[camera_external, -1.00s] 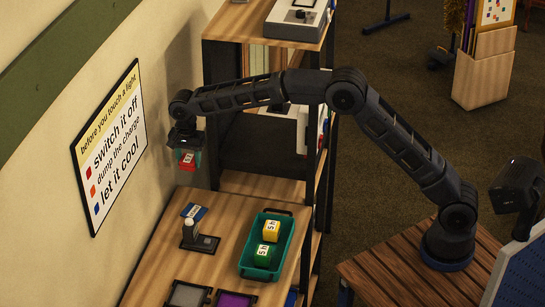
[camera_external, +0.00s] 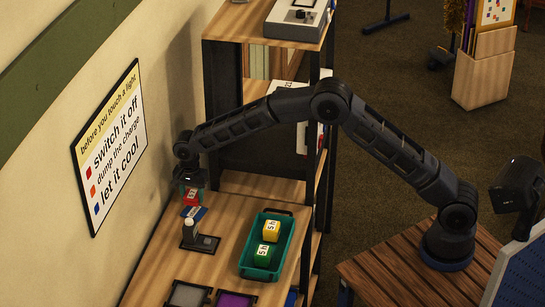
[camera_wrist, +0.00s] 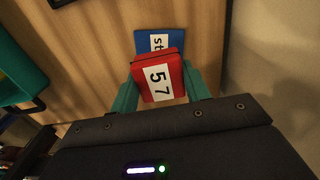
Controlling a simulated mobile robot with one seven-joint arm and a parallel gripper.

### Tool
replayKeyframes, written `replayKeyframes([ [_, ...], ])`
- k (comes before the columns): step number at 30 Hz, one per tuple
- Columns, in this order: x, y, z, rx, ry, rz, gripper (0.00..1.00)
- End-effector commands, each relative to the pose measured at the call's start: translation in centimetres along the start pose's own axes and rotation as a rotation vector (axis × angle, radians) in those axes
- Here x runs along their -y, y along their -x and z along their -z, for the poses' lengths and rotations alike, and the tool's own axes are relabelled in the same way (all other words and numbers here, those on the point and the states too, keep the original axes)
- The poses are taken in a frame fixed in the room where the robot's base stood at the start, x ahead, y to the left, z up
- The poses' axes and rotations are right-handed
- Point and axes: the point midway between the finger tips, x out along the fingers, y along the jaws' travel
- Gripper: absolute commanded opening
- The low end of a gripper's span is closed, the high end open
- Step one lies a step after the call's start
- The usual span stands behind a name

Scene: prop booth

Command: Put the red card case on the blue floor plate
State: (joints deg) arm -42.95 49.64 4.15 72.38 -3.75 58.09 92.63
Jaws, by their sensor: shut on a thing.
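The red card case (camera_wrist: 159,76), with a white label reading 57, is held between the teal fingers of my gripper (camera_wrist: 162,98) in the wrist view. In the external view my gripper (camera_external: 190,190) holds the red case (camera_external: 191,196) low over the far end of the wooden table. The blue floor plate (camera_wrist: 150,38), with a white label, lies flat on the table beneath and just beyond the case in the wrist view. In the external view the plate (camera_external: 199,213) shows just below the case. Whether case and plate touch, I cannot tell.
A green tray (camera_external: 290,243) holds a yellow block (camera_external: 271,231) and a green block (camera_external: 263,255). A dark stand with a grey post (camera_external: 189,230) is close in front of the plate. Grey (camera_external: 187,296) and purple (camera_external: 236,300) framed pads lie at the near end. The wall is at left.

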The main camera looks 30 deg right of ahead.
Motion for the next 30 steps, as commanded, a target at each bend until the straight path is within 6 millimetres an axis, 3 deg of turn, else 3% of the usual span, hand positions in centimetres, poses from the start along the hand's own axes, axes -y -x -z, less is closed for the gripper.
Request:
replayKeyframes([
  [11,-0.1,-4.1,-0.1,0.001,0.000,-0.002,0.25],
  [23,0.0,-4.6,-0.1,0.001,0.000,-0.001,0.25],
  [24,0.0,-4.5,0.0,0.001,0.000,-0.001,0.53],
  [27,0.0,-4.5,0.0,0.001,0.000,-0.001,0.68],
  [30,0.0,-4.5,0.0,0.001,0.000,0.000,0.68],
])
